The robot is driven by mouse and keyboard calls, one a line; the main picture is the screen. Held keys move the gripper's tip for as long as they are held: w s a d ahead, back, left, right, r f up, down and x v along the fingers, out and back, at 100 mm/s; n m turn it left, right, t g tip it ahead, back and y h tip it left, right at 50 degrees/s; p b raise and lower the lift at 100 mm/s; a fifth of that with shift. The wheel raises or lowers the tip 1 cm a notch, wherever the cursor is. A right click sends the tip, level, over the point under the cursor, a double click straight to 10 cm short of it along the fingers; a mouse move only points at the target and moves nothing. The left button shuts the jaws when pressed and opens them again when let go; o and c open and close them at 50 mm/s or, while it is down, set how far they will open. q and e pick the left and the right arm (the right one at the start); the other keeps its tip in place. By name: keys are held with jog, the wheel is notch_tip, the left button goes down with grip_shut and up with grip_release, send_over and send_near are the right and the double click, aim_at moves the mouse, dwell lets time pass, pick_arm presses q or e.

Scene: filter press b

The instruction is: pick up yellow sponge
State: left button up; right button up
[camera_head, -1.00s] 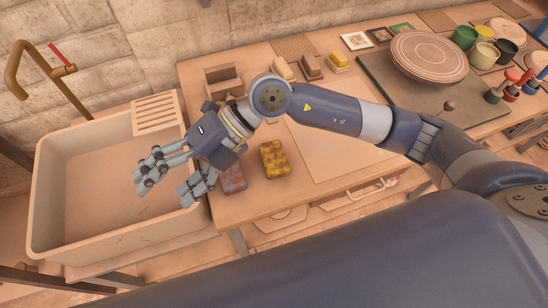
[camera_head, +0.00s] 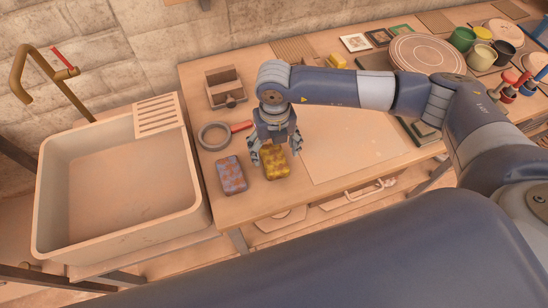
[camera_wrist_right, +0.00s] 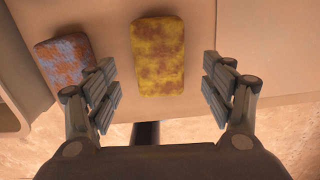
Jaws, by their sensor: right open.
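The yellow sponge (camera_head: 275,163), mottled with brown, lies flat on the wooden table near its front edge. It also shows in the right wrist view (camera_wrist_right: 158,57), ahead of and between the fingers. My right gripper (camera_head: 274,158) points down just above the sponge, with its fingers spread on either side. In the right wrist view the gripper (camera_wrist_right: 160,88) is open and empty, and the sponge appears apart from the fingers. My left gripper is in neither current view.
A blue and orange sponge (camera_head: 231,175) lies left of the yellow one; it also shows in the wrist view (camera_wrist_right: 66,63). A round tool with a red handle (camera_head: 216,136) lies behind it. A sink (camera_head: 120,190) stands left. A board (camera_head: 350,150) lies right.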

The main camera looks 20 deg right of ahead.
aim_at(274, 157)
jog(key=shift+f+p, duration=0.35)
jog(key=shift+p, duration=0.05)
notch_tip(274, 157, down, 4)
jog(key=shift+w+r+p, duration=0.15)
jog(key=shift+r+p, duration=0.1)
jog(key=shift+p, duration=0.45)
jog(key=shift+f, duration=0.4)
jog(key=shift+c, duration=0.6)
jog(key=c, duration=0.9)
